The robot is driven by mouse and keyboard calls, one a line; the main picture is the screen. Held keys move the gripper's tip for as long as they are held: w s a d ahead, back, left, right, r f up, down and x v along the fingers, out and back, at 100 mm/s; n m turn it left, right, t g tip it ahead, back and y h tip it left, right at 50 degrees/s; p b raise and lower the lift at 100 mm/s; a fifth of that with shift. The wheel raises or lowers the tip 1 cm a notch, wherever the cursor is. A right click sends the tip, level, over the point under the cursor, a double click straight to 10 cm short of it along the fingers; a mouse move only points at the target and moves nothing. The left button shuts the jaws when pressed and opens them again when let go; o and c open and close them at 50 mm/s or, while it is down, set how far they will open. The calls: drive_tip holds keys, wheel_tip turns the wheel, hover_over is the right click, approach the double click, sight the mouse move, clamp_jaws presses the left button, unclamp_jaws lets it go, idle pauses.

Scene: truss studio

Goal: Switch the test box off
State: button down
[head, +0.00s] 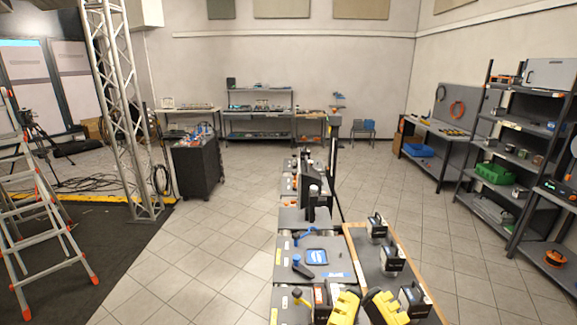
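I cannot tell for certain which object is the test box. Three small dark boxes with pale labels stand along a wood-edged table at the lower right: a far one (376,227), a middle one (391,260) and a near one (414,300). No switch can be made out on any of them at this size. Two yellow objects (345,307) lie at the bottom edge, partly cut off. I see no part that I can identify as my gripper.
A row of grey cases (322,252) with blue and yellow items runs up the centre. A black cart (196,165), a truss tower (128,120) and a stepladder (40,215) stand left. Shelving (515,145) and a workbench (438,128) line the right. Tiled floor is clear between.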

wheel_tip(320, 180, up, 14)
drive_tip(key=p, duration=1.3)
drive_tip(key=shift+w, duration=0.25)
